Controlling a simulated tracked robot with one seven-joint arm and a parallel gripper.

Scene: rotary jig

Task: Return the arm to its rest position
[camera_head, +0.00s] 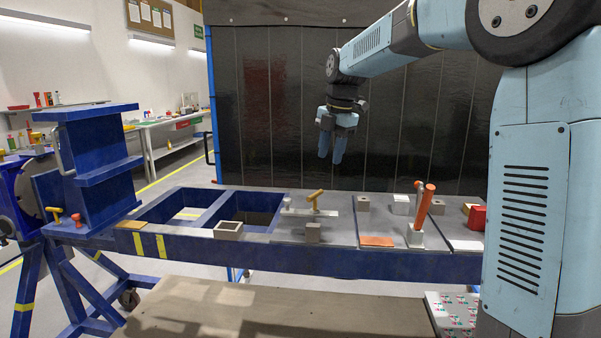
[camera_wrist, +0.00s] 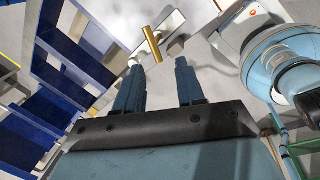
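My gripper (camera_head: 331,157) hangs from my raised arm above the blue jig frame, fingers pointing down, in front of the dark curtain. In the wrist view my gripper (camera_wrist: 158,62) has its two fingers apart with nothing between them. It is clear of the jig and touches nothing. Below it, a clamp with a yellow handle (camera_head: 315,199) sits on the grey plate; the yellow handle also shows beyond the fingertips in the wrist view (camera_wrist: 152,44).
The blue rotary jig frame (camera_head: 300,259) spans the middle, with a tall blue fixture (camera_head: 98,165) at left. An orange handle (camera_head: 423,203) stands upright at right, near a red block (camera_head: 477,217). A brown table surface (camera_head: 270,312) is in front. Air around the gripper is free.

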